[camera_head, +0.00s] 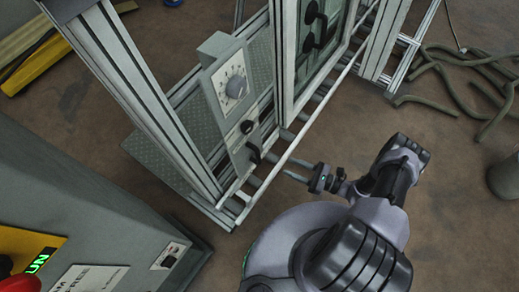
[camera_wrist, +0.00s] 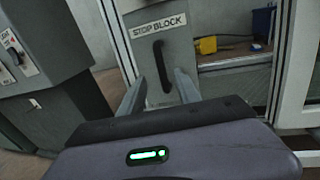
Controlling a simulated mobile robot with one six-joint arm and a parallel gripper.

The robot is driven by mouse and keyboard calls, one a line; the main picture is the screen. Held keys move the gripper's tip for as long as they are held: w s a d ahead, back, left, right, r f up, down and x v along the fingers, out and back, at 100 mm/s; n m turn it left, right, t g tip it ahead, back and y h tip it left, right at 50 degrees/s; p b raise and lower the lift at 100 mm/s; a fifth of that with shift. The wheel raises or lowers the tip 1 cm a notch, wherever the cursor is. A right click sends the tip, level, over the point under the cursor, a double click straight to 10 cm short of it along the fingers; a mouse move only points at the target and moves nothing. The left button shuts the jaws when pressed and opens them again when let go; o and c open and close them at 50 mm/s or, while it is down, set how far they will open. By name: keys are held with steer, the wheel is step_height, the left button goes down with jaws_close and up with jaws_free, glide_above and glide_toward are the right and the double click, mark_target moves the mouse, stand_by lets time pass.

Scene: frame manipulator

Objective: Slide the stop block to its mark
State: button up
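A grey panel carries a label reading STOP BLOCK (camera_wrist: 158,25), with a black vertical handle (camera_wrist: 163,66) just under it. In the head view the handle (camera_head: 254,153) sits low on the panel, below a dial and a black knob. My gripper (camera_wrist: 159,78) is open. In the wrist view its two fingers stand to either side of the handle's lower part, with gaps on both sides. I cannot make out a mark for the block.
An aluminium frame with rails (camera_head: 140,85) surrounds the panel. A framed door (camera_head: 318,50) stands to its right. A grey cabinet (camera_head: 75,215) is at the lower left. Hoses (camera_head: 460,85) lie on the floor at the upper right. Open floor lies right of the frame.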

mark_target(258, 154)
steer(key=b+x, duration=0.2)
steer(key=x, duration=1.1)
steer(key=shift+a+f, duration=0.1)
steer(key=shift+f, duration=0.05)
steer(key=shift+w+a+b, duration=0.2)
steer(key=shift+a+b, duration=0.1)
steer(key=shift+a, duration=0.2)
jaws_close()
